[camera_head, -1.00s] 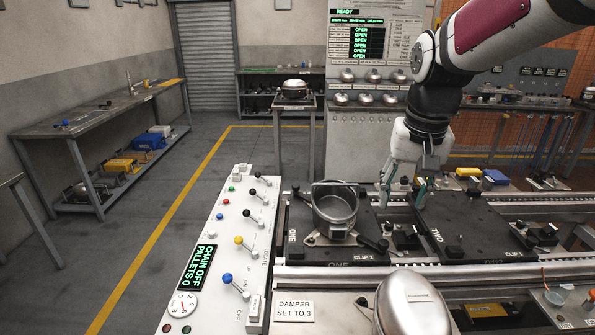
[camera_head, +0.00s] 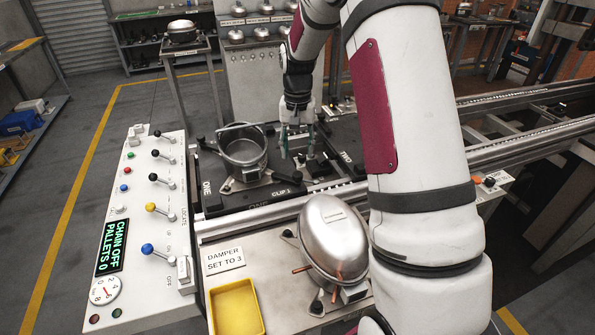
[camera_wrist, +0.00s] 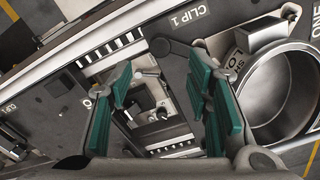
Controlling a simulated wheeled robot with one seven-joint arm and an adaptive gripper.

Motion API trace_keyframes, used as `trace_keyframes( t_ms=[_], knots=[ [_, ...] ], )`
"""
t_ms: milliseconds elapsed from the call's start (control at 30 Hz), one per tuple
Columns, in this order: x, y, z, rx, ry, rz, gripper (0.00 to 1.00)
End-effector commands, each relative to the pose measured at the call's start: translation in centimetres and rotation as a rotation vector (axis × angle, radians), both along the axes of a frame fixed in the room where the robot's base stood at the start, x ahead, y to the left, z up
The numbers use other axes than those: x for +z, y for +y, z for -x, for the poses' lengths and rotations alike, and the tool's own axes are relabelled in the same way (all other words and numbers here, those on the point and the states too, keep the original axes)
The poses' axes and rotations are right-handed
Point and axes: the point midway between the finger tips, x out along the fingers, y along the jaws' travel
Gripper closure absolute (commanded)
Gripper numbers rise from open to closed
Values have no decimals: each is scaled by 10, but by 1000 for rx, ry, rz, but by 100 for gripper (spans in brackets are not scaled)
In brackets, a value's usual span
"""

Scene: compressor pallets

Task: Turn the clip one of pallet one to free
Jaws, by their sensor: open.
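Pallet one (camera_head: 212,188) is a black plate marked ONE and CLIP 1, with an open metal pot (camera_head: 244,155) on it. The pot also shows at the right of the wrist view (camera_wrist: 284,92). Clip one (camera_head: 290,179) is a dark lever near the CLIP 1 label, small and partly hard to make out in the head view. In the wrist view a dark rounded lever end (camera_wrist: 160,47) lies beside that label, just beyond my fingertips. My gripper (camera_head: 297,152) points down over the right part of pallet one, its teal fingers (camera_wrist: 160,78) apart and empty.
Pallet two (camera_head: 345,140) lies right of pallet one, partly hidden by my arm. A silver domed shell (camera_head: 328,235) stands in front, beside a yellow tray (camera_head: 237,308). The control panel (camera_head: 150,220) with coloured knobs is at left.

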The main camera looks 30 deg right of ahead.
Motion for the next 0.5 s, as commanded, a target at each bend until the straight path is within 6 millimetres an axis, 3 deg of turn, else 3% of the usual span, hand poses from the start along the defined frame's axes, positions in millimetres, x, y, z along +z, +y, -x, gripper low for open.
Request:
trace_keyframes(
  t_ms=[233,500],
  knots=[
    [-49,0,1,-1,3,-1,55],
    [-81,0,1,-1,1,-1,55]
  ],
)
